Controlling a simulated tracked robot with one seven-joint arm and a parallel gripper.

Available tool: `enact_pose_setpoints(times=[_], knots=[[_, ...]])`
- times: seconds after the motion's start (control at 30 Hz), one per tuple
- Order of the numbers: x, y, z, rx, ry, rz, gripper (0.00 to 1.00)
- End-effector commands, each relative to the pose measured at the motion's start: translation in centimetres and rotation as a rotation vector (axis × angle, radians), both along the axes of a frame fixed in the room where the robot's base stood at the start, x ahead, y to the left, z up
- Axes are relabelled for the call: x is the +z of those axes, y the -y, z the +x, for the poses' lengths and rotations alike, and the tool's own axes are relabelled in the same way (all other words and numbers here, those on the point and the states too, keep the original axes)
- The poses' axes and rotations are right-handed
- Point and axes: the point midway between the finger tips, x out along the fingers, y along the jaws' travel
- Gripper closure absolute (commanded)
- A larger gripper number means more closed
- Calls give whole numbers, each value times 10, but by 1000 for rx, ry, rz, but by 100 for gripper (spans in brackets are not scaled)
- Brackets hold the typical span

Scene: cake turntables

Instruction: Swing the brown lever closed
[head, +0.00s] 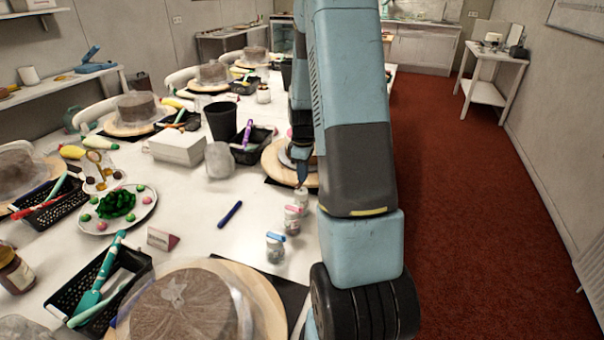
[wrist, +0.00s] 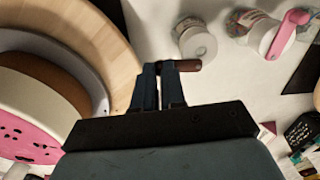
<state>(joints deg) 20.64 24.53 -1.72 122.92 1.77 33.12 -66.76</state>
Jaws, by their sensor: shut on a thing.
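In the wrist view, my gripper (wrist: 159,70) is shut on the brown lever (wrist: 190,65). The lever's short rounded end sticks out to the right of the fingertips; the rest is hidden by the fingers. A round wooden turntable (wrist: 112,40) fills the left side of the wrist view, bearing a pink piece with dark dots. In the head view, my gripper (head: 302,172) is low beside the turntable (head: 272,163), partly behind my arm. I cannot make out the lever there.
Small lidded jars (head: 275,247) stand near the table's right edge; a white-lidded jar (wrist: 197,42) and a pink-handled jar (wrist: 288,32) are close to the lever in the wrist view. A blue marker (head: 230,213) lies on clear white table. A black pot (head: 221,120) stands farther back.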

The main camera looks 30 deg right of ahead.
Motion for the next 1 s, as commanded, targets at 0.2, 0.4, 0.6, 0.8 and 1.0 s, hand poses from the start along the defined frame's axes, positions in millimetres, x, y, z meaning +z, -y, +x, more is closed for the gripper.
enact_pose_setpoints(times=[0.2,0.4,0.6,0.8,1.0], knots=[[0,0,0,0,0,0,100],[0,0,0,0,0,0,100],[0,0,0,0,0,0,80],[0,0,0,0,0,0,63],[0,0,0,1,0,0,63]])
